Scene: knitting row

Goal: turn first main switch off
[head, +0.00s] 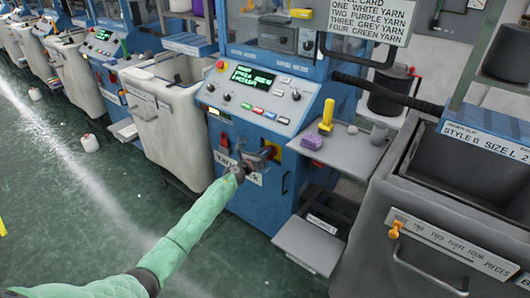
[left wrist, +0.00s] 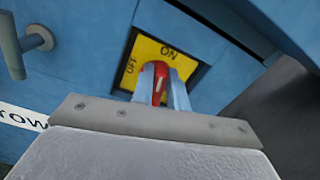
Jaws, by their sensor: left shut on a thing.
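The main switch is a red handle (left wrist: 158,82) on a yellow plate (left wrist: 147,51) marked ON and OFF, seen in the left wrist view. The handle stands between the fingers of my left gripper (left wrist: 161,90), which is shut on it. The handle's top end points roughly toward the ON mark, and OFF is to the left. In the head view my left gripper (head: 258,158) is at the lower front of the blue knitting machine (head: 200,146), and its wrist hides part of the panel. My right gripper is not in view.
A grey peg-like handle (left wrist: 32,42) sticks out left of the plate in the wrist view. A pale bin (head: 150,105) stands left of the machine. At the right are a grey shelf (head: 345,148) and a large grey bin (head: 425,205). Green floor lies open at left.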

